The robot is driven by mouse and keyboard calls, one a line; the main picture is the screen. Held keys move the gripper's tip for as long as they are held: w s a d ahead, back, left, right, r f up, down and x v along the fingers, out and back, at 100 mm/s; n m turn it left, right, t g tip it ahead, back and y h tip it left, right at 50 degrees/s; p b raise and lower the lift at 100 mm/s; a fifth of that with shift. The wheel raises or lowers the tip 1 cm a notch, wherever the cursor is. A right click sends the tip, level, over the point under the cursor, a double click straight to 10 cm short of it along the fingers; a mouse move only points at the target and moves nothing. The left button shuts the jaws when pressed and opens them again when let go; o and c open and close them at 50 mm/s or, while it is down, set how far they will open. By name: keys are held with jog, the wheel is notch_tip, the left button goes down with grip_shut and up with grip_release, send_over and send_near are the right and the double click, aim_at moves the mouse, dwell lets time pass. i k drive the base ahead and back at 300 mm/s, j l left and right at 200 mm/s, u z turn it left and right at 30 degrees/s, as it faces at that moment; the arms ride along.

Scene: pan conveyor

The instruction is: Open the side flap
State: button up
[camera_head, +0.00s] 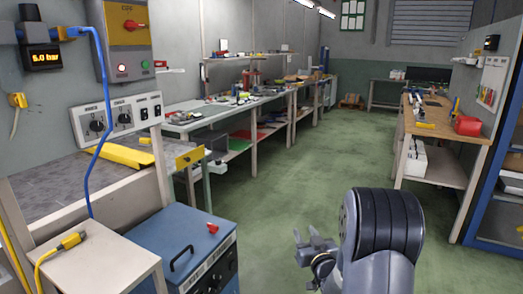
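My gripper (306,236) is at the lower middle, in front of the dark arm joint. Its two small fingers stand apart with nothing between them, over the green floor. It is well to the right of the conveyor and touches nothing. The grey conveyor bed (70,187) lies at the left inside a pale frame. A yellow bar (118,155) lies at its back edge, and a yellow plate (190,157) sticks out at its right end. I cannot tell which part is the side flap.
A blue cabinet (180,245) with a black handle and a pale box (95,262) with a yellow plug stand at the front left. A blue hose hangs before the control panel (118,116). Workbenches line both sides; the green floor (300,150) between is clear.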

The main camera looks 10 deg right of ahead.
aim_at(183, 161)
jog(key=i+l+z, duration=0.2)
jog(key=z, duration=0.15)
jog(key=i+l+z, duration=0.1)
jog(key=i+z, duration=0.5)
jog(key=z, duration=0.15)
jog(key=i+u, duration=0.35)
jog(key=i+l+u, duration=0.2)
jog(key=i+u, duration=0.35)
jog(key=u, duration=0.25)
jog(key=i+u, duration=0.15)
jog(key=u, duration=0.3)
jog(key=i+l+u, duration=0.1)
jog(key=u, duration=0.35)
jog(key=i+l+u, duration=0.2)
jog(key=u, duration=0.25)
jog(key=i+l+u, duration=0.25)
jog(key=j, duration=0.1)
